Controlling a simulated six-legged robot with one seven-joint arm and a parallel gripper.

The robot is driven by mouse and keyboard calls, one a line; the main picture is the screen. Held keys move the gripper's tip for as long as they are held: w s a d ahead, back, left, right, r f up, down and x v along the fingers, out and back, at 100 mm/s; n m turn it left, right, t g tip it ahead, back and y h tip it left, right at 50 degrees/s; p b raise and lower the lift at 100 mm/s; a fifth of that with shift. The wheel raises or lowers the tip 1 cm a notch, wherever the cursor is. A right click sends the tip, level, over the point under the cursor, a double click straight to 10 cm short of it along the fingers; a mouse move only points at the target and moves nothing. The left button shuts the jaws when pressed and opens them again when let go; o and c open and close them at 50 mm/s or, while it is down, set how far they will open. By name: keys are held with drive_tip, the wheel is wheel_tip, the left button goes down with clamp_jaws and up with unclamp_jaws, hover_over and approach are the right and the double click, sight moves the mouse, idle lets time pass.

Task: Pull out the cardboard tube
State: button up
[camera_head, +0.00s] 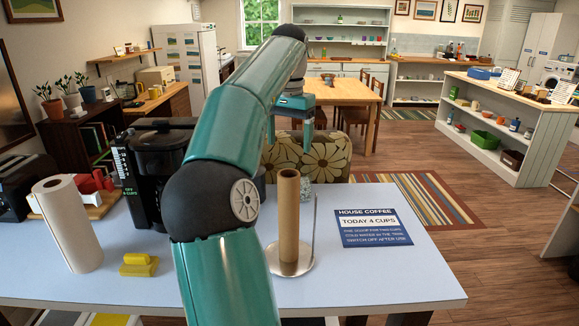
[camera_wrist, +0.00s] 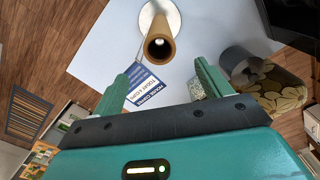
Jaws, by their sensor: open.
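The brown cardboard tube (camera_head: 288,218) stands upright on the round metal base (camera_head: 300,267) of a holder on the pale blue table. A thin metal rod (camera_head: 315,232) rises beside the tube on its right. In the wrist view the open end of the tube (camera_wrist: 165,30) faces the camera, with the round base (camera_wrist: 171,10) behind it. My gripper (camera_head: 289,135) is above the tube in the head view, fingers apart and empty. In the wrist view my gripper (camera_wrist: 168,72) has one finger to each side, with the tube beyond the fingertips and not touched.
A blue sign card (camera_head: 374,228) lies right of the holder. A yellow object (camera_head: 138,264), a white paper roll (camera_head: 67,226) and a black coffee maker (camera_head: 155,165) stand to the left. The table's right end is clear.

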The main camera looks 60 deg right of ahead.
sight(289, 179)
wheel_tip(289, 179, down, 12)
drive_tip(key=shift+r, duration=0.2)
clamp_jaws()
unclamp_jaws()
idle(0.5)
drive_tip(key=shift+r, duration=0.15)
wheel_tip(289, 179, up, 14)
drive_tip(key=shift+f, duration=0.25)
drive_tip(key=shift+a, duration=0.15)
